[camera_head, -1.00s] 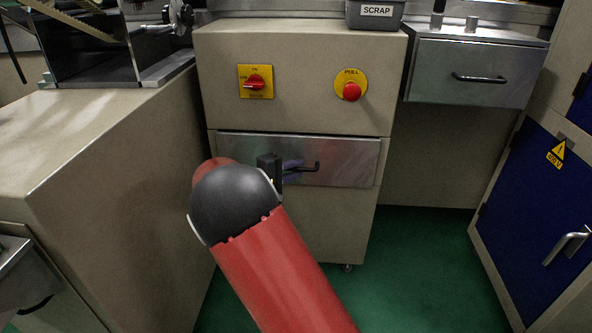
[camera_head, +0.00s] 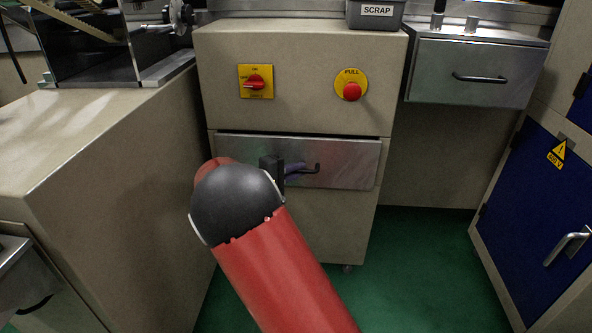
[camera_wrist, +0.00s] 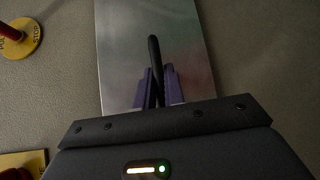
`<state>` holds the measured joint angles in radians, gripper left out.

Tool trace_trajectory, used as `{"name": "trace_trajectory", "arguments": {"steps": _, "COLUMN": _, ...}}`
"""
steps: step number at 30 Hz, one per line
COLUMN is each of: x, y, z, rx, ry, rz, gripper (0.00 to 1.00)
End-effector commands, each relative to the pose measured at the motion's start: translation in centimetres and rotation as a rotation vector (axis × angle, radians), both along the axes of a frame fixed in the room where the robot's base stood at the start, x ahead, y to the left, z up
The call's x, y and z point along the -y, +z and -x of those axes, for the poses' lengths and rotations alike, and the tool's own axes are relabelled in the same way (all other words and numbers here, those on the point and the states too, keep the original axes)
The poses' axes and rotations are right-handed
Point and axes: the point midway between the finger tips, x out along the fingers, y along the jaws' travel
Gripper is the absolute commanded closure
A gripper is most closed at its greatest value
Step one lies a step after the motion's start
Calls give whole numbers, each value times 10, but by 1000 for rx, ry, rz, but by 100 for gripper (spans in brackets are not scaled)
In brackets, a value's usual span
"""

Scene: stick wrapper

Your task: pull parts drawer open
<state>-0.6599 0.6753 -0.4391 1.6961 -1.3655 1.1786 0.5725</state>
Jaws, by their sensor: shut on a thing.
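The metal drawer (camera_head: 345,160) is in the beige cabinet, below the switches. A thin dark gap shows along its top edge, so it stands slightly out. Its black bar handle (camera_head: 317,168) is partly hidden by my arm in the head view. My gripper (camera_head: 293,170) is shut on the handle. In the wrist view, the purple fingers of my gripper (camera_wrist: 158,86) close on both sides of the black handle (camera_wrist: 154,52), in front of the metal drawer front (camera_wrist: 187,40).
A red-on-yellow rotary switch (camera_head: 256,83) and a red stop button (camera_head: 352,91) sit above the drawer. A second drawer (camera_head: 475,75) is at upper right. A beige cabinet (camera_head: 110,190) stands left and a blue cabinet (camera_head: 535,200) right. Green floor (camera_head: 420,270) is clear.

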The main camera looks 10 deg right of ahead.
Motion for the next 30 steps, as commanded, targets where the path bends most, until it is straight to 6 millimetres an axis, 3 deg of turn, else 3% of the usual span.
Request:
{"name": "trace_trajectory", "arguments": {"steps": 18, "x": -38, "y": -1, "z": 116, "rx": -3, "ry": 3, "rz": 0, "gripper": 100}}
{"name": "trace_trajectory", "arguments": {"steps": 24, "x": -46, "y": -1, "z": 141, "rx": -2, "ry": 0, "rz": 0, "gripper": 100}}
{"name": "trace_trajectory", "arguments": {"steps": 30, "x": -49, "y": -1, "z": 151, "rx": -2, "ry": 0, "rz": 0, "gripper": 100}}
